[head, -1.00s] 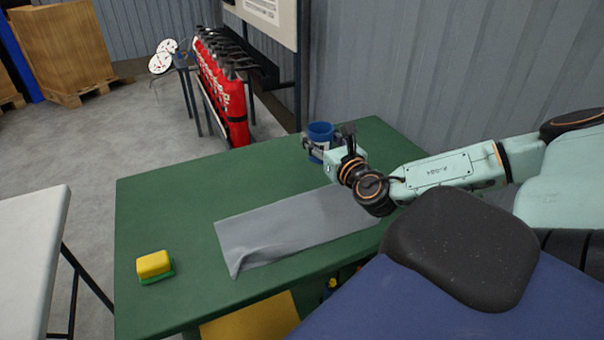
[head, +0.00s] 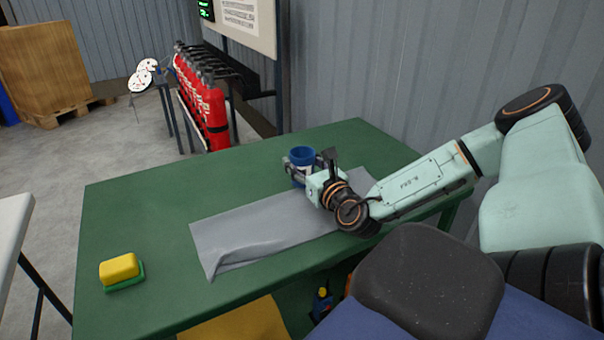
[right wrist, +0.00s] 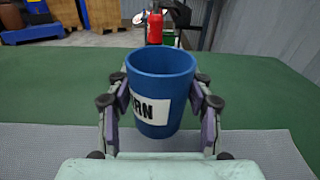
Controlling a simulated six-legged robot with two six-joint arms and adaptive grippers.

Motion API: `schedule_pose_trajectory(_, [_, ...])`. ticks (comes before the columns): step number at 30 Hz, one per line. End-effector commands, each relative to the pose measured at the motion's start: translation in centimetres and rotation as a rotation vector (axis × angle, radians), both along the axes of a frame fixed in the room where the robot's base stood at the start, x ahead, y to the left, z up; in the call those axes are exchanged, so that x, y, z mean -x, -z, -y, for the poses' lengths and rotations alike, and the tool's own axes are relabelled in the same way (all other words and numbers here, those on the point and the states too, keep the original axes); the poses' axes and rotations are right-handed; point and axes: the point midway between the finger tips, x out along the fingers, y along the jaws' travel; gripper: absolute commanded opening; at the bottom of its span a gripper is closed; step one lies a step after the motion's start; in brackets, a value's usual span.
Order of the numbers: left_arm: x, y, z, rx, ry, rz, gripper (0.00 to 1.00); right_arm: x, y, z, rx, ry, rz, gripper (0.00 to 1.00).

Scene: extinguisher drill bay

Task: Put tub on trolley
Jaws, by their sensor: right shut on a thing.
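The tub is a blue, open-topped cup-shaped tub (head: 302,155) with a white label, near the back of the green table. In the right wrist view the tub (right wrist: 160,75) stands upright between the two fingers, with part of a label reading "RN". My right gripper (head: 300,168) is shut on it, a finger on each side; it also shows in the right wrist view (right wrist: 160,110). The fingers hide parts of the tub's sides. I cannot tell whether its base touches the table. My left gripper is not in view. No trolley can be made out for certain.
A grey cloth (head: 250,230) lies on the green table (head: 150,210). A yellow and green sponge (head: 120,270) sits at the front left. Red extinguishers (head: 205,100) stand in a rack behind. A pale tabletop (head: 10,235) is at the left edge. A corrugated wall (head: 400,80) rises behind the table.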

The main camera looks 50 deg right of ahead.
Motion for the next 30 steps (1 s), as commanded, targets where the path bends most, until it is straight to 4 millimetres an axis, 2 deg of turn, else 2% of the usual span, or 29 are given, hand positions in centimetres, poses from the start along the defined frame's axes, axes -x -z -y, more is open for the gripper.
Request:
schedule_pose_trajectory(1, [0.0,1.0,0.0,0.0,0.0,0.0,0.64,0.0,0.9,0.0,0.0,0.0,0.001,0.14])
schedule_pose_trajectory(3, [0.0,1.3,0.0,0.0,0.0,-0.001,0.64,0.0,1.3,0.0,0.001,0.0,0.002,0.14])
schedule_pose_trajectory(12, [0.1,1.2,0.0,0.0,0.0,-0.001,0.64,0.0,1.1,0.0,0.001,-0.001,0.002,0.14])
schedule_pose_trajectory(22, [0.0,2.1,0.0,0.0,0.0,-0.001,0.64,0.0,2.2,0.0,-0.001,-0.001,-0.002,0.14])
schedule_pose_trajectory(23, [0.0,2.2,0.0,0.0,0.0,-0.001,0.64,0.0,2.3,0.0,-0.001,-0.001,-0.003,0.09])
schedule_pose_trajectory(24, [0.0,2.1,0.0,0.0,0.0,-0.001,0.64,0.1,2.4,0.0,-0.003,-0.001,-0.005,0.54])
schedule_pose_trajectory(30, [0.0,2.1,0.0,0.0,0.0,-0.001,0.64,0.0,2.2,0.0,-0.002,-0.001,-0.003,0.71])
